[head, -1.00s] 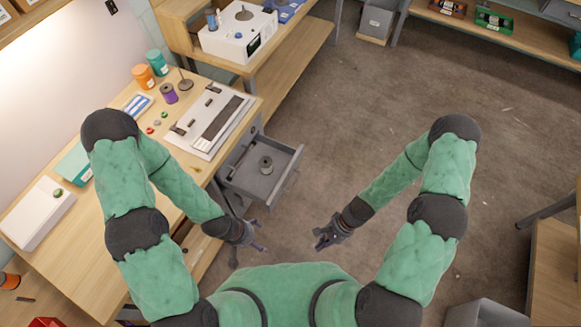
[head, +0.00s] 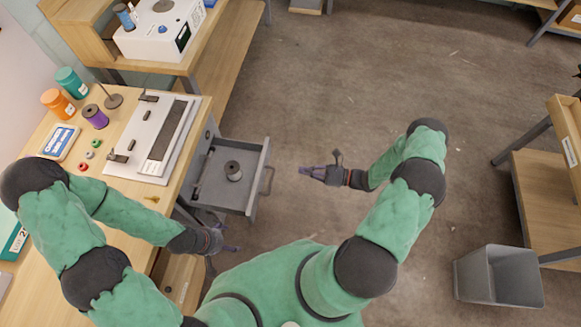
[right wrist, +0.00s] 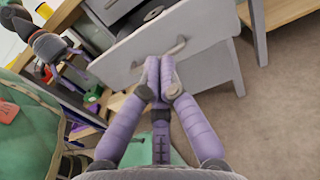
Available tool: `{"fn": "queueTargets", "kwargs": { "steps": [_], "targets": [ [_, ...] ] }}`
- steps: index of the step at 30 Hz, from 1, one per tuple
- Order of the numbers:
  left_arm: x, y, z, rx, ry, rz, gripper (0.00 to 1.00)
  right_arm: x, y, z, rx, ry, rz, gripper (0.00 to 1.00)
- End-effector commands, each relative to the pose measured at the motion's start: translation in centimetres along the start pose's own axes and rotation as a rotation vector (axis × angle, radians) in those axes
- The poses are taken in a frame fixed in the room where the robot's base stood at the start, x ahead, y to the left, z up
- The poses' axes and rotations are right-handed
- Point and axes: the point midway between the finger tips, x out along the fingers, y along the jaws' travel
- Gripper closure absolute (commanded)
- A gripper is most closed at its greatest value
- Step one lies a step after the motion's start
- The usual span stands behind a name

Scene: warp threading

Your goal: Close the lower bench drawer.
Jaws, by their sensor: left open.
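The grey bench drawer (head: 213,197) stands pulled open from the right side of the wooden workbench, with a spool (head: 233,171) inside it. Its front panel (right wrist: 205,68) and bar handle (right wrist: 160,54) face the right wrist camera. My right gripper (head: 307,171) is to the right of the drawer front, apart from the handle in the head view. In the right wrist view its fingers (right wrist: 158,70) are together, empty, and pointing at the front near the handle. My left gripper (head: 224,244) is open and empty, below the drawer beside the bench.
The workbench top (head: 140,200) holds a white-and-grey device (head: 152,137), jars and a purple spool. A grey bin (head: 498,277) stands on the floor at the lower right, near wooden shelving (head: 545,200). The floor right of the drawer is clear.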

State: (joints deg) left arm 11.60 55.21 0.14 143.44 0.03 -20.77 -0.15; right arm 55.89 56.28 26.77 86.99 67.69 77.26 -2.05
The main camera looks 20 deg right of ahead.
Motion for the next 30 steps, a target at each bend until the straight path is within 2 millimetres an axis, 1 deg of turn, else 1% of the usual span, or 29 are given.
{"fn": "queueTargets", "kwargs": {
  "steps": [1,12,18,21,24,30],
  "targets": [
    [0.2,-0.1,0.0,0.000,0.000,0.000,0.14,0.9,0.1,-0.1,0.000,-0.001,0.006,1.00],
    [1.6,-0.6,-0.1,0.000,0.000,0.000,0.14,7.7,0.2,-0.2,0.000,0.000,0.009,1.00],
    [2.5,-0.9,-0.1,0.000,0.000,0.000,0.14,10.8,0.2,-0.2,0.000,0.001,0.008,1.00],
    [2.7,-1.0,-0.1,0.000,0.000,0.000,0.14,11.9,0.2,-0.2,0.000,0.002,0.007,1.00],
    [2.9,-1.0,-0.1,0.000,0.000,0.000,0.14,12.5,0.2,-0.1,0.000,0.002,0.006,1.00],
    [2.9,-1.0,-0.1,0.000,0.000,0.000,0.14,12.8,0.2,0.0,0.000,0.002,0.005,1.00]
  ]
}}
